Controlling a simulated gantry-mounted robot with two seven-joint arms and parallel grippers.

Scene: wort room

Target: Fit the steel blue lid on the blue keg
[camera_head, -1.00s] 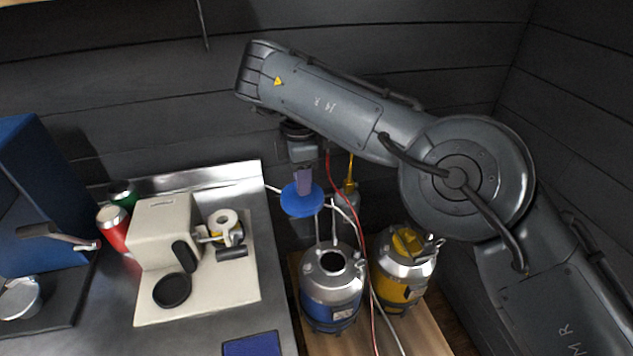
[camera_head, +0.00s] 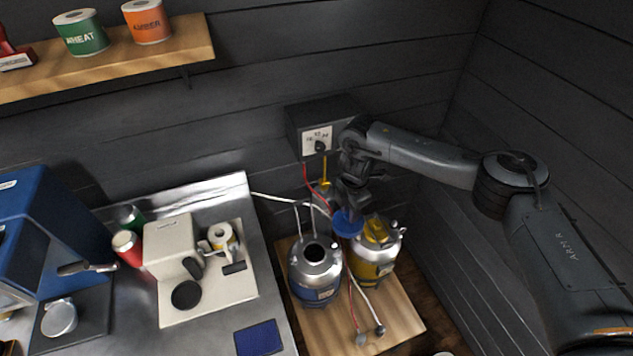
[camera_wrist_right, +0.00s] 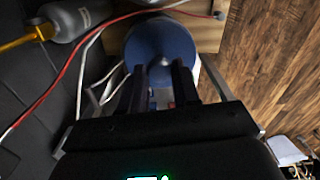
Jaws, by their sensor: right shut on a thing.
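The blue lid (camera_head: 347,223) is a round disc held by my right gripper (camera_head: 352,200). In the right wrist view the lid (camera_wrist_right: 160,52) sits at the tips of the two dark fingers (camera_wrist_right: 160,85), which are shut on its knob. The blue keg (camera_head: 315,270) stands on a wooden board with its round top opening bare and dark. The lid is up and to the right of that opening in the head view, in front of the yellow keg's left upper side. My left gripper is not in view.
The yellow keg (camera_head: 374,255) stands right of the blue keg on the wooden board (camera_head: 405,322). Red and white hoses run between and around the kegs. A steel counter (camera_head: 218,328) with a cream machine (camera_head: 170,245) lies left. A dark control box (camera_head: 318,130) hangs behind.

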